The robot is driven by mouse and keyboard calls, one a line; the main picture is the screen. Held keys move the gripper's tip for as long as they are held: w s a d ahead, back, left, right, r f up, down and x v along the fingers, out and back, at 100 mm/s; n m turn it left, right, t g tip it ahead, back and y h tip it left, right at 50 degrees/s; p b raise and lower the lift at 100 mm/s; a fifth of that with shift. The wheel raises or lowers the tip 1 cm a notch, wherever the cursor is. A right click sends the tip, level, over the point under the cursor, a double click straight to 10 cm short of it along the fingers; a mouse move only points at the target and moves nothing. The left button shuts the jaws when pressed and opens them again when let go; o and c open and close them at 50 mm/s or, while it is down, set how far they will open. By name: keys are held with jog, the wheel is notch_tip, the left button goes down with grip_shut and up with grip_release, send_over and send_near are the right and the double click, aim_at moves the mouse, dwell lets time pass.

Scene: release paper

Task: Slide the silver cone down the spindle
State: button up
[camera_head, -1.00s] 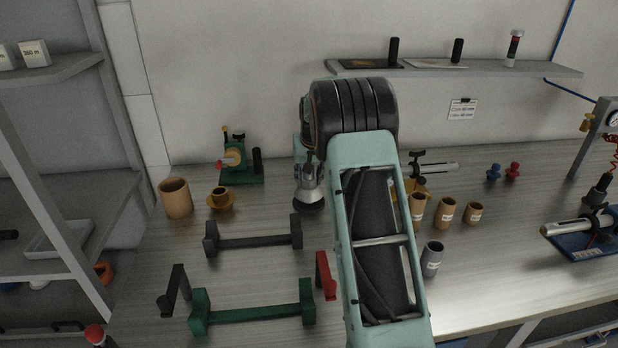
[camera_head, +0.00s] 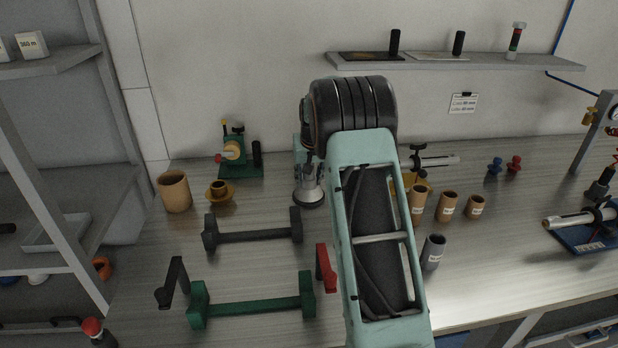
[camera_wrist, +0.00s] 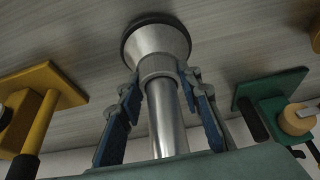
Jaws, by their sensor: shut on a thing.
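The silver cone (camera_head: 308,193) stands at the back middle of the bench, wide end down. In the wrist view the cone (camera_wrist: 158,45) flares toward a black rim (camera_wrist: 150,20) around its wide end. A silver rod, which I take for the spindle (camera_wrist: 168,125), runs from its narrow collar back between my fingers. My gripper (camera_wrist: 160,76) is shut on the cone at this collar, one blue-grey finger on each side. In the head view my arm and wrist hide much of the gripper and rod. How the rod ends inside the cone is hidden.
A green stand (camera_head: 240,172) and brown cups (camera_head: 174,192) are at the left. A yellow stand (camera_wrist: 40,115), left in the wrist view, and the green stand (camera_wrist: 270,100), right, flank my gripper. A dark bar stand (camera_head: 250,237) is in front. Paper tubes (camera_head: 447,207) stand right.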

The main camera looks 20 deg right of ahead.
jog(key=shift+f, duration=0.15)
jog(key=o, duration=1.3)
jog(key=shift+o, duration=0.2)
jog(key=d+v, duration=0.1)
jog(key=v, duration=1.1)
jog(key=shift+a, duration=0.45)
